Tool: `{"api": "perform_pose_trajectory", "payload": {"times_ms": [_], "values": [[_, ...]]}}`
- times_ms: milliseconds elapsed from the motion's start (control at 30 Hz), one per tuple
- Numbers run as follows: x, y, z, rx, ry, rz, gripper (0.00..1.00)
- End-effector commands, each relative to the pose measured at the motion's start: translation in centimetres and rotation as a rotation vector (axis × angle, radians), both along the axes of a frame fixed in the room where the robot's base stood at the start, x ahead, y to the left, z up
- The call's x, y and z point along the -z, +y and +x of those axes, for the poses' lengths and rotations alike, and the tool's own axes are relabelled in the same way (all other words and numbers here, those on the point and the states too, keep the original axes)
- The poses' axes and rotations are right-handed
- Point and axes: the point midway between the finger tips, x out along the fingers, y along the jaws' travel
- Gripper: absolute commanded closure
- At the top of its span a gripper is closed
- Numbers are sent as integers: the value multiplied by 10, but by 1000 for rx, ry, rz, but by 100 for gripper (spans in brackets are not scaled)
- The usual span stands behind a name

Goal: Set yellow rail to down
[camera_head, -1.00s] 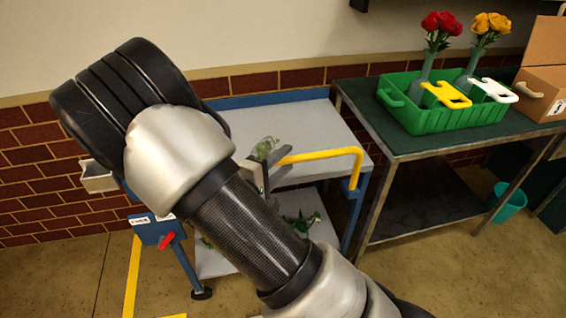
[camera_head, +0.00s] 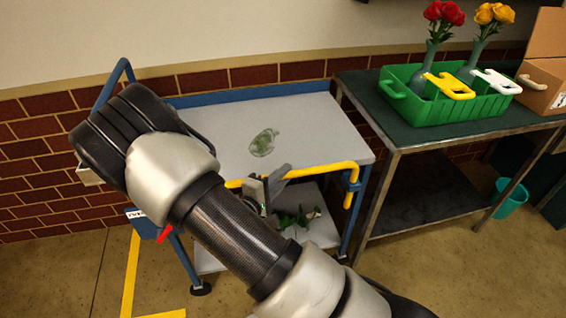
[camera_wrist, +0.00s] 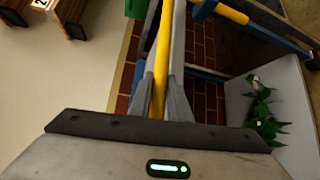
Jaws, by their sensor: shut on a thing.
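The yellow rail (camera_head: 322,169) runs along the front edge of the cart (camera_head: 222,116), about level with its grey top, and bends down at the right end. My gripper (camera_head: 272,184) is at the rail's middle, with my arm reaching across the cart's left side and hiding the rail's left part. In the wrist view the rail (camera_wrist: 162,60) passes between the two fingers of my gripper (camera_wrist: 160,90), which are shut on it.
A clear greenish item (camera_head: 263,142) lies on the cart top. Green stems (camera_head: 300,217) lie on its lower shelf. A red lever (camera_head: 165,233) is at the left leg. On the right, a table (camera_head: 410,138) bears a green crate (camera_head: 440,108) with vases of roses.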

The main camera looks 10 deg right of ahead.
Motion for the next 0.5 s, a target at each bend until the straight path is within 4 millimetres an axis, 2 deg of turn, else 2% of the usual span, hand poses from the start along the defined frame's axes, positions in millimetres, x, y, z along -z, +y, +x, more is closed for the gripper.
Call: {"api": "perform_pose_trajectory", "payload": {"times_ms": [33, 200, 500], "values": [[20, 0, 0, -1, 4, -2, 100], [45, 1, 0, -2, 0, 0, 100], [50, 1, -1, -3, 6, 4, 100]]}}
